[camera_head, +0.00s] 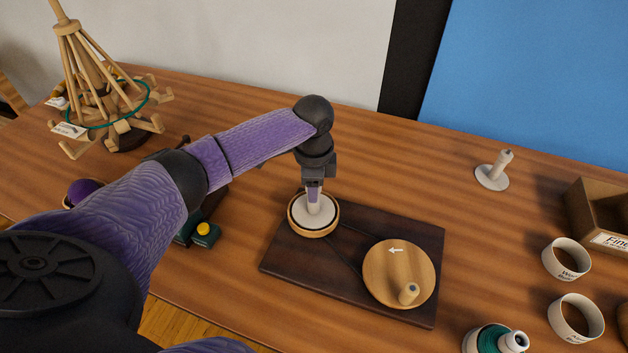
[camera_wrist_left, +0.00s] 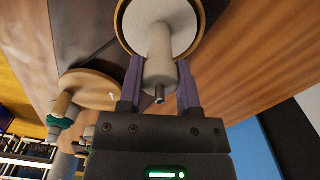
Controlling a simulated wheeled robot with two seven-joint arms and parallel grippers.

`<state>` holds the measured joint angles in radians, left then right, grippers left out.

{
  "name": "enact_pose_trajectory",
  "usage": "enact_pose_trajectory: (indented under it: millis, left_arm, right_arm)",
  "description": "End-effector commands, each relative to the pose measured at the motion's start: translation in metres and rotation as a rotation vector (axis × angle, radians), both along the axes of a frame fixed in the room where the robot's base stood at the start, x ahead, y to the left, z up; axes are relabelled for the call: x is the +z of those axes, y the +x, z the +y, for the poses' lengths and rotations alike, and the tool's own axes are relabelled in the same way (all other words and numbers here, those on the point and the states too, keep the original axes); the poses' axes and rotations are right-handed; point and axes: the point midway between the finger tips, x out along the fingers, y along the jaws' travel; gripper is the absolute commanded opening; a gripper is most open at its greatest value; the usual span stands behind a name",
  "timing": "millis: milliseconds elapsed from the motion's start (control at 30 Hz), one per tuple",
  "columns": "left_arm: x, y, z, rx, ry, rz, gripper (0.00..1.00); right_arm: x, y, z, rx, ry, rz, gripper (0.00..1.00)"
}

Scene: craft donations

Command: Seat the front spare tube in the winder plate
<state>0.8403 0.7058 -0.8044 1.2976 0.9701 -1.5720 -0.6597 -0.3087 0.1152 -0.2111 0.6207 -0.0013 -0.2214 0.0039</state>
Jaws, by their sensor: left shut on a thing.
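My left gripper (camera_head: 314,190) points down over the winder plate and is shut on a pale spare tube (camera_head: 314,206). The tube is upright, and its round white base lies inside the wooden rim of the winder plate (camera_head: 315,234). In the left wrist view the tube (camera_wrist_left: 162,55) is between my two fingers (camera_wrist_left: 160,88), with the white base inside the wooden rim (camera_wrist_left: 124,38). A small metal tip shows at the tube's near end. Whether the base is fully down is hard to tell. My right gripper is not in view.
The dark winder board (camera_head: 350,275) carries a crank wheel (camera_head: 385,268) with an upright knob. Another pale tube (camera_head: 493,175) stands at the back right. Labelled rings (camera_head: 566,259), a green-wound tube (camera_head: 490,340) and a wooden box (camera_head: 600,215) are right. A yarn swift (camera_head: 100,90) stands back left.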

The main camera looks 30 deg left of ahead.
Motion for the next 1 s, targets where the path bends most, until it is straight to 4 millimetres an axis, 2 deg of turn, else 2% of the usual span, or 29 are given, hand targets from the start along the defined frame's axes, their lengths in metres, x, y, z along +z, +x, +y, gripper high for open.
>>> enact_pose_trajectory:
  millis: [300, 333, 500, 767, 867, 1000]
  left_arm:
    - [-0.004, 0.0, 0.0, 0.0, 0.0, -0.001, 0.0]
    - [-0.004, 0.0, 0.0, 0.0, 0.0, -0.001, 0.47]
    - [-0.004, 0.0, 0.0, 0.0, 0.0, -0.001, 0.83]
    - [-0.001, 0.0, 0.0, 0.0, 0.0, -0.001, 0.84]
    - [0.018, 0.001, 0.0, 0.0, -0.001, -0.006, 0.84]
    - [0.057, 0.001, 0.0, 0.0, 0.0, -0.007, 0.84]
  right_arm:
    - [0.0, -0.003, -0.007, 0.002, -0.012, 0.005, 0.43]
    - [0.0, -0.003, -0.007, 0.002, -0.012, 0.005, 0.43]
    - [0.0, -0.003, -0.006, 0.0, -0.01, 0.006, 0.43]
    - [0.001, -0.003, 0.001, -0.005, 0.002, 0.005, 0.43]
    - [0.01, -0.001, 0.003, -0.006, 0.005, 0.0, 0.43]
    - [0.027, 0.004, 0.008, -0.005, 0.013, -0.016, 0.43]
